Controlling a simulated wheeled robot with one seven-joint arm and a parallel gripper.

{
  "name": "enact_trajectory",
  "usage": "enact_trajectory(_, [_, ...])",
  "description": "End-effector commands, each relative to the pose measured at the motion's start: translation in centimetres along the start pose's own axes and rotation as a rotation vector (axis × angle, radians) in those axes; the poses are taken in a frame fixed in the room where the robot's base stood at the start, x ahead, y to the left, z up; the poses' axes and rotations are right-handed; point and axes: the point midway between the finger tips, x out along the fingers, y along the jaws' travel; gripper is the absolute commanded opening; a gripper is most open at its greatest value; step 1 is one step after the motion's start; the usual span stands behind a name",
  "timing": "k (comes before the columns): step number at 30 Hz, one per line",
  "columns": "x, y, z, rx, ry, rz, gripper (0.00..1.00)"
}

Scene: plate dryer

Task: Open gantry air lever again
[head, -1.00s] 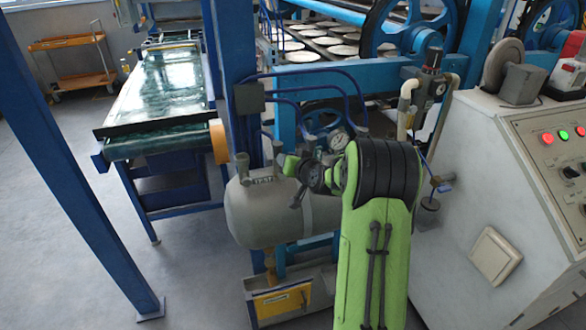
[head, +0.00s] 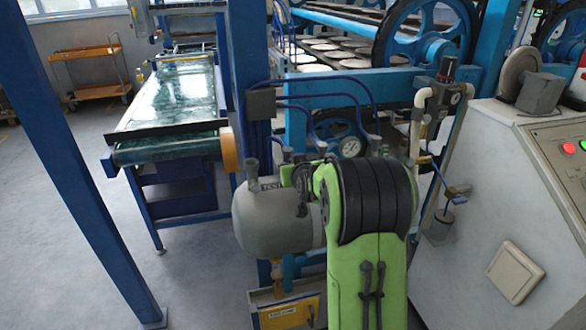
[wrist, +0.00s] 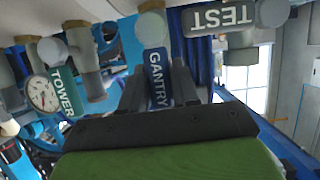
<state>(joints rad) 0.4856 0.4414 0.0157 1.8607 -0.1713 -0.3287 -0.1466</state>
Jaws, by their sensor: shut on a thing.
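In the head view my green and black arm hides most of my gripper and the gantry lever, above the grey air tank (head: 270,222). The "TEST" lever (wrist: 272,12) with its grey label stands to the right in the wrist view. The "TOWER" lever (wrist: 75,45) with its green label is to the left.
A pressure gauge (wrist: 42,92) sits beside the tower valve. A blue post (head: 245,90) and blue air hoses rise close behind the tank. The grey control cabinet (head: 500,190) stands to the right. Open floor (head: 60,220) lies to the left.

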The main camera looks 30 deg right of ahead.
Motion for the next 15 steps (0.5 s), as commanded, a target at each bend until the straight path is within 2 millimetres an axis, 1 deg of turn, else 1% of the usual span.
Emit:
enact_trajectory(5, [0.0, 0.0, 0.07, -0.004, -0.003, 0.0, 0.0])
enact_trajectory(6, [0.0, 0.0, 0.07, -0.004, -0.003, 0.0, 0.32])
enact_trajectory(10, [0.0, -0.01, 0.07, -0.003, -0.002, 0.0, 0.51])
enact_trajectory(15, [0.0, -0.02, 0.06, -0.002, -0.002, -0.001, 0.51])
